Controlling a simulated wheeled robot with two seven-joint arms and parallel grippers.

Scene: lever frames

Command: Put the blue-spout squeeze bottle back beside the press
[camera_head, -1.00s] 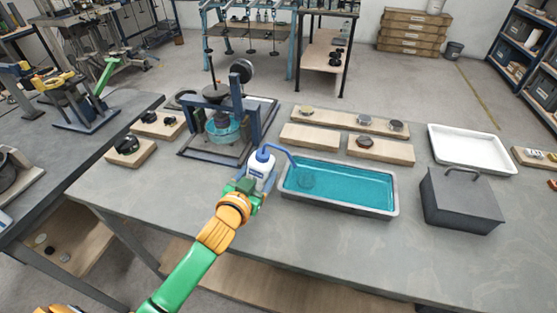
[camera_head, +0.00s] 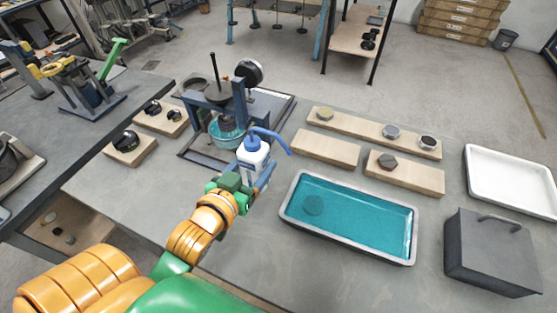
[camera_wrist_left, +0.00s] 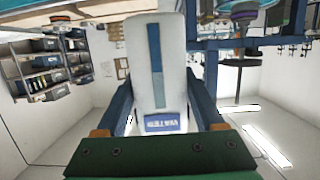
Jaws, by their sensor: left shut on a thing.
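The squeeze bottle (camera_head: 253,159) is white with a blue cap and a bent blue spout pointing right. My left gripper (camera_head: 254,177) is shut on the bottle and holds it roughly upright in the head view. In the left wrist view the bottle (camera_wrist_left: 157,62) stands between the two fingers, its label facing the camera. The press (camera_head: 228,112), a dark blue frame with a teal basin, stands just behind and left of the bottle on a dark tray. I cannot tell how far the bottle is above the bench. My right gripper does not show.
A metal tray of teal liquid (camera_head: 345,252) lies right of the bottle. Wooden boards with small pucks (camera_head: 405,182) are behind it. A dark lidded box (camera_head: 490,255) and a white tray (camera_head: 510,183) stand at the right. Bare bench (camera_head: 290,160) lies between press and boards.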

